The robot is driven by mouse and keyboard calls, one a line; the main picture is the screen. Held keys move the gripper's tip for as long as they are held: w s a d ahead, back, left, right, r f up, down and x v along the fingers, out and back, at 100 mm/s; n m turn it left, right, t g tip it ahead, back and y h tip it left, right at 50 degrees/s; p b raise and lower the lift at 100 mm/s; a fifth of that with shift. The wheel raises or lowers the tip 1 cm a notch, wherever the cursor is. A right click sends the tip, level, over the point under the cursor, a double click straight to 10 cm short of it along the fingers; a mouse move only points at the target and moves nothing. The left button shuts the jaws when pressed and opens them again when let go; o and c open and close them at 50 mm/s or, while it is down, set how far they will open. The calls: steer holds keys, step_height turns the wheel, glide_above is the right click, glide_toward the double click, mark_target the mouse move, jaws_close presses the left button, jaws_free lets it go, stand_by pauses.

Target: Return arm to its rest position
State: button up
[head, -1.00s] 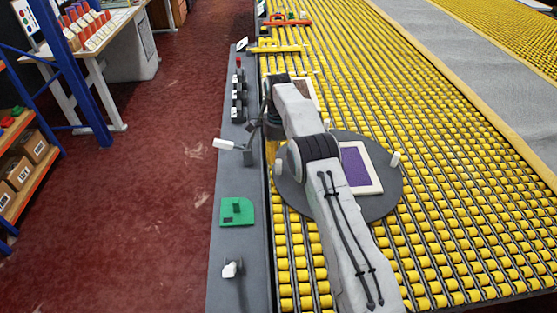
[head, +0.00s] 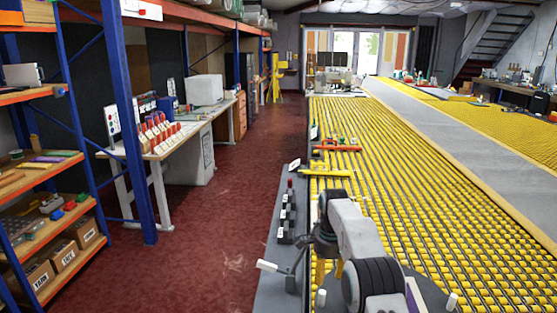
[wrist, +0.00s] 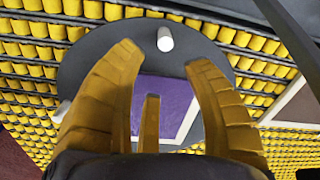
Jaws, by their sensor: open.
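My gripper (wrist: 160,75) is open in the wrist view, its yellow-brown fingers spread with nothing between them. It hangs over a round dark plate (wrist: 95,55) that carries a purple piece with a pale border (wrist: 178,97) and white pegs (wrist: 165,39). I cannot tell how high the fingers are above the plate. In the head view my arm is bent over the roller table at the bottom right. A yellow finger (head: 320,270) shows below my wrist there, and the rest of the gripper is hidden by the arm.
The yellow roller table (head: 400,160) runs far back. Orange (head: 336,148) and yellow (head: 325,172) tools lie on its near-left edge. A grey ledge (head: 265,292) with black switches (head: 287,213) borders it. Shelves (head: 40,160) and a workbench (head: 165,150) stand left. The red floor between is clear.

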steer(key=s+d+r+n+t, duration=0.2)
steer(key=s+r+n, duration=0.5)
steer(key=s+r, duration=0.95)
steer(key=s+f+n, duration=0.2)
steer(key=s+n, duration=0.1)
steer(key=s, duration=0.9)
steer(key=s+d+f+n+t, duration=0.1)
steer(key=s+n, duration=0.3)
steer(key=s, duration=0.8)
steer(key=shift+d+f, duration=0.15)
steer(key=shift+f, duration=0.7)
